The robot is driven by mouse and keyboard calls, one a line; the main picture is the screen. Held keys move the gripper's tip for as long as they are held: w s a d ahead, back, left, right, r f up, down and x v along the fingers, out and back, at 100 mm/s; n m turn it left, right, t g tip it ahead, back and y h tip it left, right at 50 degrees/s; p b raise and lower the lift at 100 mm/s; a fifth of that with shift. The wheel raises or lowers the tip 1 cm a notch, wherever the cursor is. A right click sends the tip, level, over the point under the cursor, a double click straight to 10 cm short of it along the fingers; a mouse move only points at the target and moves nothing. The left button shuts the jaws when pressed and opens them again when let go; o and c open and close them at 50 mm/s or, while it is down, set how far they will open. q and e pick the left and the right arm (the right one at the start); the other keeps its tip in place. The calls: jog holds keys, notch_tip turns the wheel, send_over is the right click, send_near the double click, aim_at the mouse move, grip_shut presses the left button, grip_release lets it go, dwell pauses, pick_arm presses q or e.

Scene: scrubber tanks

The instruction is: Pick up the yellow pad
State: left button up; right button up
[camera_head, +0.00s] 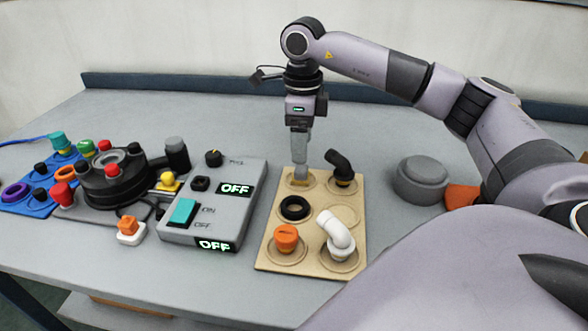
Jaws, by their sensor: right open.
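A small yellowish piece (299,182), which looks like the yellow pad, shows at the back left spot of the tan tray (312,262). It is mostly hidden by my right gripper (300,176), which points straight down over that spot. The gripper is open, with its fingertips at or just above the piece. I cannot tell whether they touch it. My left gripper is not in view.
The tray also holds a black elbow (340,165), black ring (295,207), orange cap (287,238) and white elbow (336,232). A grey switch box (211,209) stands left of it, a grey round lid (421,178) right. The table behind is clear.

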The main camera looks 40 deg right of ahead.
aim_at(301, 167)
notch_tip(301, 167, down, 6)
jog(key=shift+r, duration=0.15)
jog(key=c, duration=1.1)
